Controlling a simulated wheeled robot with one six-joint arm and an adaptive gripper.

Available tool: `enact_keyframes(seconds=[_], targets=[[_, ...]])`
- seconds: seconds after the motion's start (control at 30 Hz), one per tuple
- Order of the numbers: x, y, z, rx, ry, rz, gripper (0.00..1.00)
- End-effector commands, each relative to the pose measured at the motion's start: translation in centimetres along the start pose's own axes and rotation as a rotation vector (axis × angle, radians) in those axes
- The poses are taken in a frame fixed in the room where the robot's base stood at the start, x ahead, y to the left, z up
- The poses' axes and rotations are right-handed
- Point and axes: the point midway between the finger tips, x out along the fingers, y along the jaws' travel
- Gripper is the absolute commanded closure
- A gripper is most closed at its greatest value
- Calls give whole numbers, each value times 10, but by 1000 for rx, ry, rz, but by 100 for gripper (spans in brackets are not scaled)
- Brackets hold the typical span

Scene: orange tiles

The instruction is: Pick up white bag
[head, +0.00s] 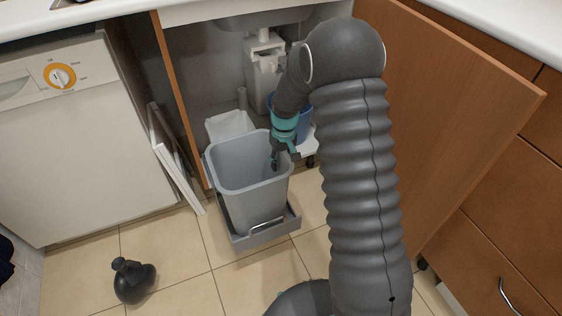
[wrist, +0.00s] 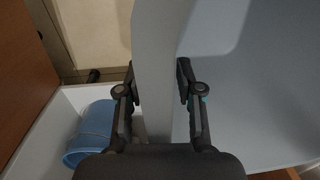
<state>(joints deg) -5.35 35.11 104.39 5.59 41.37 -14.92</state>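A white, open-topped item (head: 228,125) stands behind the grey bin in the head view. Its lower part is hidden, and I cannot tell if it is the white bag. The grey bin (head: 252,205) stands in the open cabinet on a pull-out base, and I see no bag inside it. My gripper (head: 276,160) points down at the bin's back right rim. In the wrist view my gripper (wrist: 157,75) is open, with one finger on each side of the bin's grey wall (wrist: 153,40). I cannot tell whether the fingers touch the wall.
A blue bucket (wrist: 90,134) sits in a white tray (wrist: 52,118) beside the bin. An open brown door (head: 440,110) stands at right. White panels (head: 175,160) lean at left by the dishwasher (head: 75,150). A dark round bottle (head: 133,283) lies on the tiled floor.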

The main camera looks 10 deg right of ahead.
Motion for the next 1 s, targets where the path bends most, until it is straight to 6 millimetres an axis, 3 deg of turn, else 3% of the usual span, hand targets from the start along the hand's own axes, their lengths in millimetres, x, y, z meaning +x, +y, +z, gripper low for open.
enact_keyframes(seconds=[0.17,0.6,1.0], targets=[[-12,0,0,0,2,0,64],[-95,0,-1,1,4,1,64],[-137,-1,8,7,17,5,64]])
